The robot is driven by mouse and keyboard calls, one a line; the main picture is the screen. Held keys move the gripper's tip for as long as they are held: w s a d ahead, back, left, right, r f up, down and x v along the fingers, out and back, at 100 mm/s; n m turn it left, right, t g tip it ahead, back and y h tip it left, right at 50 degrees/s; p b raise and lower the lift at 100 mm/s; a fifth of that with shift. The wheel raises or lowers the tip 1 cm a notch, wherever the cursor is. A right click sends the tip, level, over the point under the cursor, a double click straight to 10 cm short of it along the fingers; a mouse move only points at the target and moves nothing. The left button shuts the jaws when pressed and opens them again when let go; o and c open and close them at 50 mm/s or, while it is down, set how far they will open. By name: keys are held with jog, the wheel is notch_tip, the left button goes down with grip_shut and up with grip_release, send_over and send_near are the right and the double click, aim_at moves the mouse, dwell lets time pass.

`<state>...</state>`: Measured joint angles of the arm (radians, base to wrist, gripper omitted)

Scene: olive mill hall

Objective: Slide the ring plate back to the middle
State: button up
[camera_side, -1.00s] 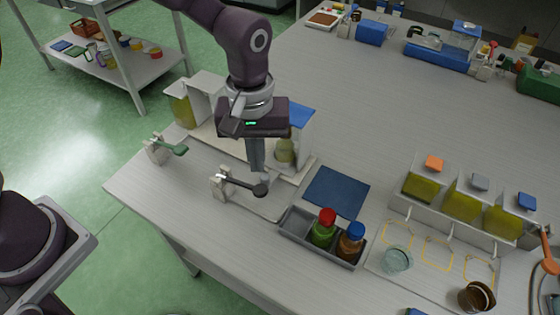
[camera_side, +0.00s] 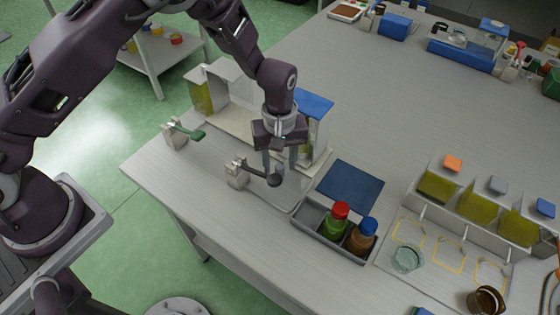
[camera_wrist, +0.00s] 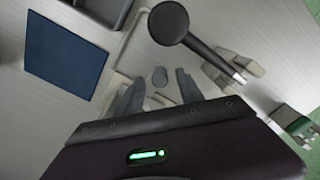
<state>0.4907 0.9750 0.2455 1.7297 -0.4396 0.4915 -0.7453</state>
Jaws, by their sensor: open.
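A pale flat plate with a rounded corner (camera_side: 292,207) lies on the table under my gripper. It could be the ring plate, but I cannot make out a ring on it. My gripper (camera_side: 284,164) is open and points down beside a dark round-ended lever (camera_side: 275,181) in a pale bracket. In the wrist view my gripper (camera_wrist: 157,90) has its fingers spread on either side of a short grey post (camera_wrist: 160,76). I cannot tell whether they touch it. The lever's dark disc (camera_wrist: 168,23) shows just beyond the fingers. My gripper's body hides part of the plate.
A blue mat (camera_side: 351,185) and a grey tray (camera_side: 308,218) with red-capped (camera_side: 340,211) and blue-capped (camera_side: 366,229) bottles stand to the right. A green-handled lever (camera_side: 185,132) is at left. A white stand with a blue top (camera_side: 313,104) is behind.

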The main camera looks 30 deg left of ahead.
jog(key=shift+f, duration=0.2)
grip_shut()
dwell(1.3)
